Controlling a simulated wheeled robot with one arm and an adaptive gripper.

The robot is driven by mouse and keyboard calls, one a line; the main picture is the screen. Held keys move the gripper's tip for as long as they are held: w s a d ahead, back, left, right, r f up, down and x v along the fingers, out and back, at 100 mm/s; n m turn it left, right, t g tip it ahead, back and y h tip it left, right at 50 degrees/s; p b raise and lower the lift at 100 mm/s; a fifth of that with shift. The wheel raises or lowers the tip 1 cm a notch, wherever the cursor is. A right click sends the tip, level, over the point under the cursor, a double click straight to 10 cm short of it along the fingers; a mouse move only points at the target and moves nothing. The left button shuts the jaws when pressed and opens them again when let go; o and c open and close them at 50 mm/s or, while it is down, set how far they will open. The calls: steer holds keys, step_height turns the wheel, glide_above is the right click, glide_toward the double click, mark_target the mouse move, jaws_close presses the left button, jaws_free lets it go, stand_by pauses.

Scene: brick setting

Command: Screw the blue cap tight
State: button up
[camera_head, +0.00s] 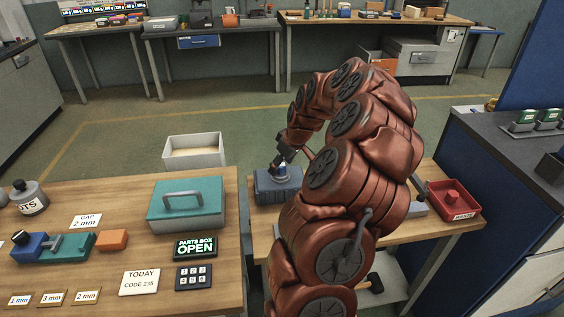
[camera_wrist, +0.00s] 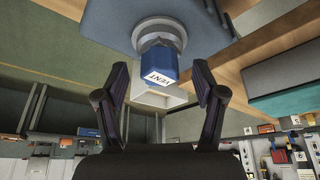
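The blue cap (camera_wrist: 158,62) bears a VENT label and sits on a grey round fitting (camera_wrist: 158,30) on a blue-grey box (camera_wrist: 215,22). In the head view the box (camera_head: 272,188) stands on the right table, with the cap (camera_head: 281,169) on top. My gripper (camera_wrist: 160,76) is open, one finger to each side of the cap in the wrist view, with gaps between fingers and cap. In the head view my gripper (camera_head: 287,158) is over the box, close to the cap. Whether the fingertips reach fully around the cap I cannot tell.
A teal parts box (camera_head: 186,205) with a handle stands on the left table, beside a PARTS BOX OPEN sign (camera_head: 195,247). An open white bin (camera_head: 194,150) is behind it. A red tray (camera_head: 453,200) is at the right table's far right. My arm hides much of that table.

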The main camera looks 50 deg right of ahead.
jaws_close()
stand_by(0.8)
steer(key=shift+f+b, duration=0.1)
steer(key=shift+b, duration=0.25)
